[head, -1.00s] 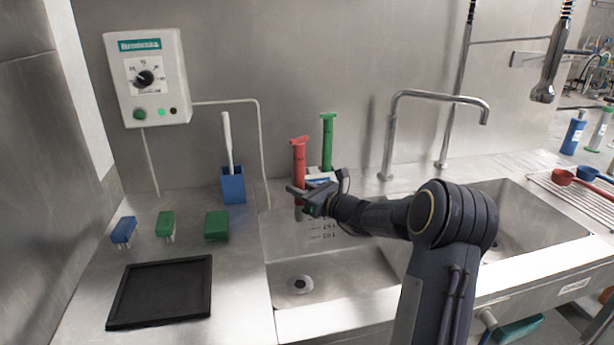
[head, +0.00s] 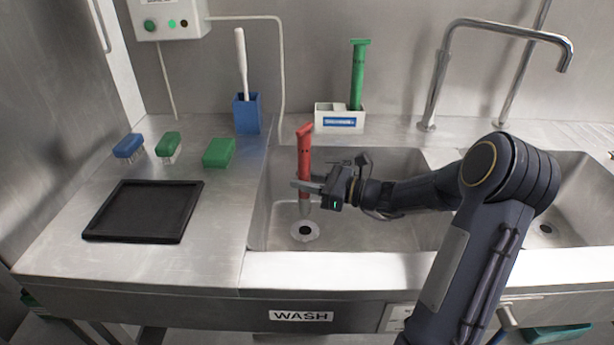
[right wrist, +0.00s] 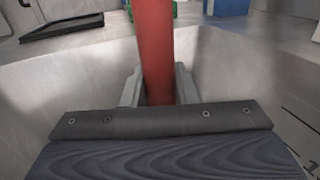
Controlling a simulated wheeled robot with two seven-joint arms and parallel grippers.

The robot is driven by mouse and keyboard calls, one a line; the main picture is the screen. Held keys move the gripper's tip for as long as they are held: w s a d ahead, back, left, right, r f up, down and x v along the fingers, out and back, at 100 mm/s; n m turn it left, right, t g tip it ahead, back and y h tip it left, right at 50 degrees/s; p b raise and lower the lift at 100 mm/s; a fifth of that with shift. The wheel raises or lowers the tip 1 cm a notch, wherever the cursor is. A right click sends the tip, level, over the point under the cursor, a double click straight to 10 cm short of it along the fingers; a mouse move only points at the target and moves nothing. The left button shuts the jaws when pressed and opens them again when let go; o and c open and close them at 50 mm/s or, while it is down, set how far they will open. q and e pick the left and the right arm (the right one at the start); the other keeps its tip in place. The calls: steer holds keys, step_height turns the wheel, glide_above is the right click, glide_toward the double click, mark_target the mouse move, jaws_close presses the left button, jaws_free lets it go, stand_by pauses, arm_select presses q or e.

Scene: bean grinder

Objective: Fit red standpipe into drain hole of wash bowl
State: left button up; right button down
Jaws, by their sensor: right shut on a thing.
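The red standpipe (head: 304,152) is upright, in the grip of my right gripper (head: 308,187). It also shows between the fingers in the right wrist view (right wrist: 156,50). Its lower end is over the left part of the wash bowl (head: 350,225), just above or close to the drain hole (head: 305,230); I cannot tell the exact gap. The drain hole is a dark round opening in a light ring on the bowl floor. My left gripper is not in view.
A green standpipe (head: 358,75) stands in a white holder (head: 340,119) behind the bowl. A tap (head: 440,75) rises at the back. A blue container (head: 246,114) with a brush, several coloured brushes and a black tray (head: 144,210) are on the left counter.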

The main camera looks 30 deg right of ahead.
mark_target(307, 211)
steer(key=shift+f+b, duration=1.8)
steer(key=shift+f, duration=1.1)
steer(key=shift+p, duration=0.4)
steer(key=shift+f+b, duration=1.35)
steer(key=shift+f, duration=0.7)
steer(key=c, duration=1.1)
jaws_free()
steer(key=shift+o, duration=0.2)
steer(key=shift+s+d, duration=0.15)
